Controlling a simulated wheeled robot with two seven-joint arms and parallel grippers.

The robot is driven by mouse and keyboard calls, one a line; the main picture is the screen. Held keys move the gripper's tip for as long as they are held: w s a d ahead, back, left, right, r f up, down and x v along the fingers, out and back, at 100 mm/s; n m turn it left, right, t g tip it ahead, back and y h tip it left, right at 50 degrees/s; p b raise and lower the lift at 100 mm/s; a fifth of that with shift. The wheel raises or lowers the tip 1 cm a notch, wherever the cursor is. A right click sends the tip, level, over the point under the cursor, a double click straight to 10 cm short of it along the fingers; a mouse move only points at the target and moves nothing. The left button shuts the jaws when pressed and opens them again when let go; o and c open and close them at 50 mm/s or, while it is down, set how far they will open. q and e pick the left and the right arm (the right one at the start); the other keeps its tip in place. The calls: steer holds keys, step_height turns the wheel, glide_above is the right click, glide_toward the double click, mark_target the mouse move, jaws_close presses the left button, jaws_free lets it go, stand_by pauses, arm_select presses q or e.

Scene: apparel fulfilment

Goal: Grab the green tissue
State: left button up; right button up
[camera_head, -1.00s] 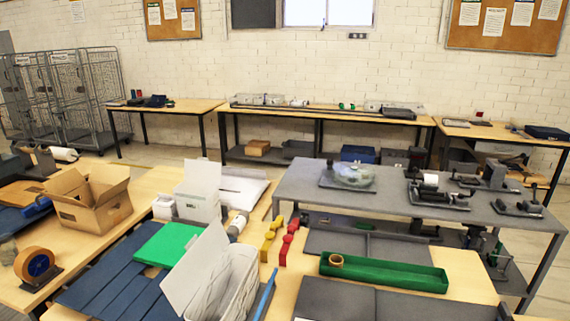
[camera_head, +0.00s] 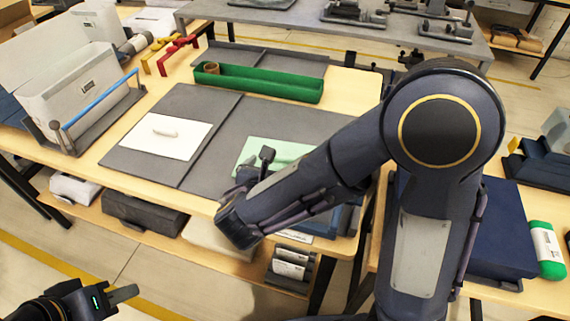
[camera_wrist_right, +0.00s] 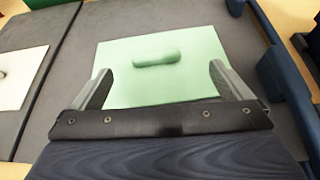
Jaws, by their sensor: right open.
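The green tissue (camera_head: 280,149) is a pale green sheet lying flat on the right part of the grey mat. In the right wrist view the tissue (camera_wrist_right: 140,91) shows whole, with a raised green roll (camera_wrist_right: 157,58) at its middle. My right gripper (camera_wrist_right: 160,75) is open, its two fingers apart over the near side of the sheet with nothing between them. In the head view my right gripper (camera_head: 256,168) and forearm hide part of the tissue. My left gripper (camera_head: 118,295) is at the bottom left, away from the table; its jaw gap is unclear.
A white tissue (camera_head: 166,136) lies on the mat to the left. A green tray (camera_head: 258,86) stands behind the mat. A white bin (camera_head: 90,82) with a blue bar is at the left. A dark blue box (camera_head: 505,225) and green-white roll (camera_head: 546,249) are at the right.

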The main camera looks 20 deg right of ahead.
mark_target(283, 156)
steer(key=shift+w+a+f+n, duration=0.2)
steer(key=shift+a+f+n, duration=0.2)
steer(key=shift+f, duration=0.15)
steer(key=shift+w+d+f, duration=0.1)
steer(key=shift+w+d, duration=0.05)
steer(key=shift+w, duration=0.1)
steer(key=x, duration=0.7)
steer(key=shift+b, duration=0.4)
steer(key=shift+c, duration=0.2)
steer(key=c, duration=1)
